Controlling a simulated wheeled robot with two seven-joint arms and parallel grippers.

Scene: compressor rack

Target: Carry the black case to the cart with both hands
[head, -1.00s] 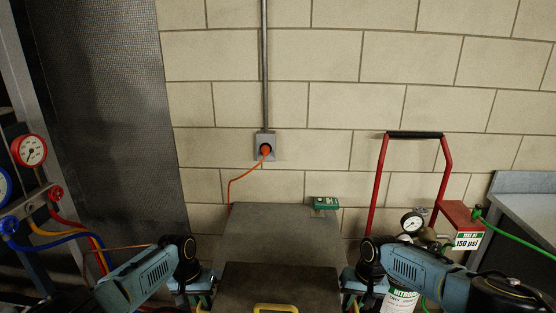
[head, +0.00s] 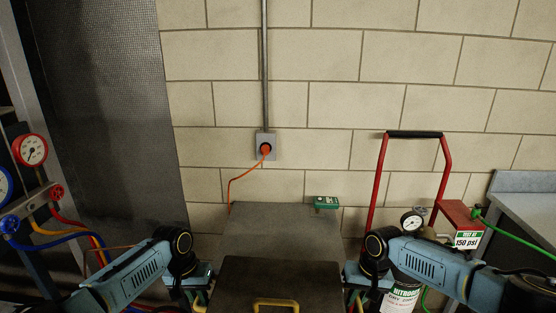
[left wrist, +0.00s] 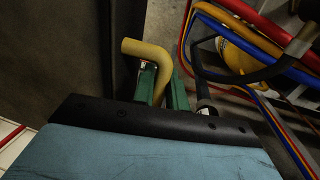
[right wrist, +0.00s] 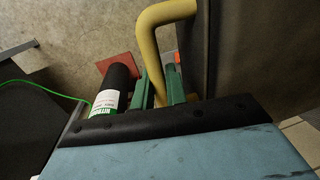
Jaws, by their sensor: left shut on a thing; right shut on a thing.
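The black case (head: 280,282) is at the bottom middle of the head view, with a yellow handle (head: 275,303) on its near side. My left gripper (left wrist: 160,85) is shut on the yellow side handle (left wrist: 145,48) at the case's left. My right gripper (right wrist: 160,85) is shut on the yellow side handle (right wrist: 150,30) at its right. The case is between both grippers; its underside is hidden. Just behind it is a flat dark grey surface (head: 270,225); I cannot tell whether this is the cart.
A green device (head: 326,202) is at that surface's back right corner. A red hand truck (head: 378,185) with a nitrogen cylinder (head: 400,295) stands at the right, near a grey bench (head: 525,205). Gauges (head: 32,150) and coloured hoses are at the left. A block wall (head: 330,60) closes the back.

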